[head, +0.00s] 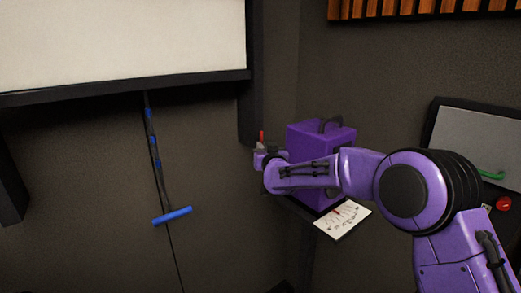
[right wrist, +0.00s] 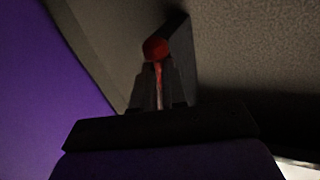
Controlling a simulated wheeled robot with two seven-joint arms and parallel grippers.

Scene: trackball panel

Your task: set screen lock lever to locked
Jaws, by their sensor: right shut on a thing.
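The screen lock lever is small and red (head: 262,136) and stands by the dark post at the right end of the screen in the head view. In the right wrist view its round red knob (right wrist: 155,48) shows above the fingertips, with a thin reddish shaft running down between them. My right gripper (head: 260,152) is at the lever, and in the right wrist view its fingers (right wrist: 158,82) are shut on the shaft below the knob. The lever's base is mostly hidden. My left gripper is not in view.
The pale screen (head: 120,40) hangs at upper left, with a blue pull bar (head: 172,216) on a cord below. A purple box (head: 305,137) stands close behind my right forearm. A white dial card (head: 343,220) lies below it. A grey panel (head: 475,140) is at right.

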